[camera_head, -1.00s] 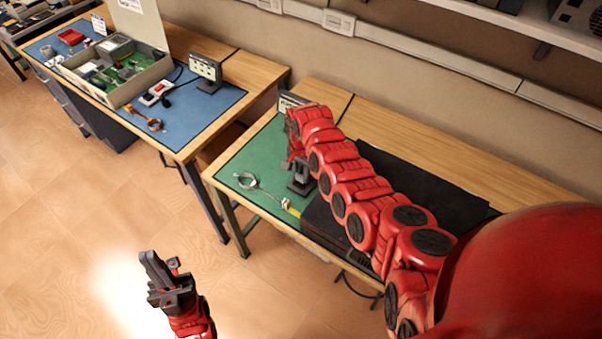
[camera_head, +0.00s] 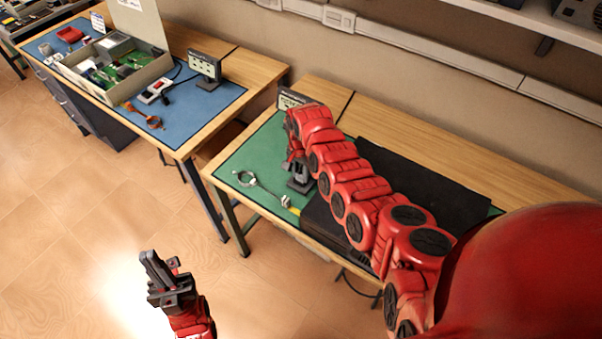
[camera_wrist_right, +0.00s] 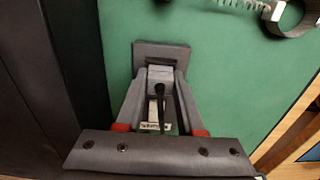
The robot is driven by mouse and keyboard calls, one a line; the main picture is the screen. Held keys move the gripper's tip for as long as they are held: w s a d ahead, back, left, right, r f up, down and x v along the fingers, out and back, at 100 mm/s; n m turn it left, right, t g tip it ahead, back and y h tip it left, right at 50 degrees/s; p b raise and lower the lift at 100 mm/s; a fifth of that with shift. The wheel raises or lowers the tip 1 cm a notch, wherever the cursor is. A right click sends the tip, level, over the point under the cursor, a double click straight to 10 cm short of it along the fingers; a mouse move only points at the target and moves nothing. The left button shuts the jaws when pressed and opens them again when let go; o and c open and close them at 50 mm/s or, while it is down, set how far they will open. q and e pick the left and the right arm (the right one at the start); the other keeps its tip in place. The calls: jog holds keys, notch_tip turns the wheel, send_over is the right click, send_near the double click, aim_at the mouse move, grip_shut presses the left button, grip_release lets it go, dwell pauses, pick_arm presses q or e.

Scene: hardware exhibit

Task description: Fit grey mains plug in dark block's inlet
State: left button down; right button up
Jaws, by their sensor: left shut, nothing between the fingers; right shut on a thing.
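The dark block (camera_wrist_right: 180,49) lies on the green mat, its square end showing just beyond my right fingertips in the right wrist view. My right gripper (camera_wrist_right: 161,80) is shut on the grey mains plug (camera_wrist_right: 156,72), whose dark cable runs back between the fingers. The plug's front end lines up with the block and overlaps its opening in the picture; I cannot tell how deep it sits. In the head view my right gripper (camera_head: 299,168) points down at the block, and the plug is hidden. My left gripper (camera_head: 166,277) is shut and empty, over the floor.
The green mat (camera_head: 236,174) also bears a ring with a coiled lead (camera_head: 246,179). A large black case (camera_head: 420,183) lies beside the right arm. A small display (camera_head: 288,100) stands behind. Another bench with a blue mat (camera_head: 210,104) is at the left.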

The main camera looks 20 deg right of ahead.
jog(key=shift+s+f, duration=0.1)
jog(key=o, duration=1.1)
jog(key=shift+c, duration=0.2)
jog(key=shift+f, duration=0.1)
jog(key=shift+s+f, duration=0.1)
jog(key=shift+s, duration=0.05)
jog(key=shift+c, duration=0.7)
jog(key=shift+o, duration=0.7)
jog(key=shift+s, duration=0.1)
